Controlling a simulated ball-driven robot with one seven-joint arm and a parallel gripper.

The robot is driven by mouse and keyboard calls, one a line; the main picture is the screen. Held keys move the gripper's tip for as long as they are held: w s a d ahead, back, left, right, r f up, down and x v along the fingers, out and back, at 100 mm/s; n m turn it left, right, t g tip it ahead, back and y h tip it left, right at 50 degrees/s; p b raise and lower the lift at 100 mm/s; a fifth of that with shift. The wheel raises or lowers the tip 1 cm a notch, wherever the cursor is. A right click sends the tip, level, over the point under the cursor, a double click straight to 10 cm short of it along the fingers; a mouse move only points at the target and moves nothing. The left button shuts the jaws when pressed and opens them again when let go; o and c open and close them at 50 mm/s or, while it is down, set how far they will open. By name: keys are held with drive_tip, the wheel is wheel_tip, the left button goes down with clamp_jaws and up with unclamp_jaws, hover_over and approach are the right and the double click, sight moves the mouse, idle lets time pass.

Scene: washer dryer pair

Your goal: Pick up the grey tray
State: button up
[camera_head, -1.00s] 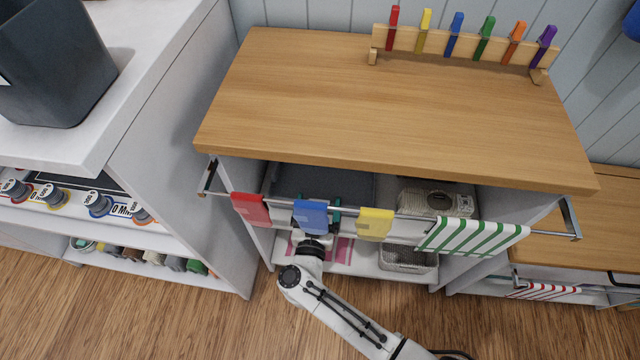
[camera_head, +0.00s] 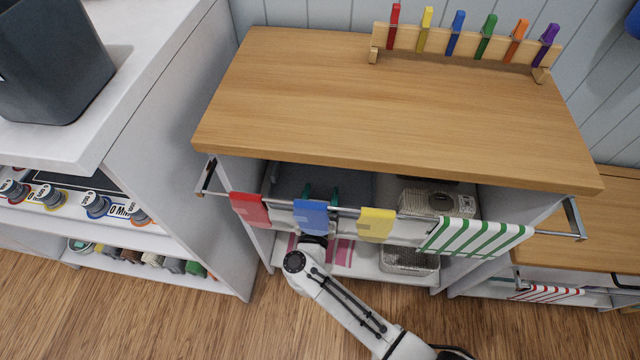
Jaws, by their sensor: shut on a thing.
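The grey tray (camera_head: 358,186) sits on the upper shelf under the wooden top, at the left of the opening. Its front is partly hidden by the rail and the hanging cloths. My gripper (camera_head: 321,192) reaches in from the front, behind the blue cloth. Its teal fingertips show above the rail, against the grey of the tray. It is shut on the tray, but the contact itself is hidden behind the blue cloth.
A rail (camera_head: 347,212) crosses the shelf front, with red (camera_head: 249,210), blue (camera_head: 311,217), yellow (camera_head: 376,225) and green-striped (camera_head: 474,236) cloths. A pale radio-like box (camera_head: 437,202) stands right of the tray. A wire basket (camera_head: 409,260) is below. The wooden top (camera_head: 390,110) is mostly clear.

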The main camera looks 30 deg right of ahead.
drive_tip(key=shift+c, duration=1.2)
drive_tip(key=shift+r+p, duration=0.7)
drive_tip(key=shift+r, duration=0.25)
wheel_tip(320, 180, up, 2)
drive_tip(key=shift+r+p, duration=0.15)
drive_tip(key=shift+p, duration=0.65)
drive_tip(key=p+v, duration=0.2)
drive_tip(key=v, duration=1.6)
drive_tip(key=shift+f, duration=0.35)
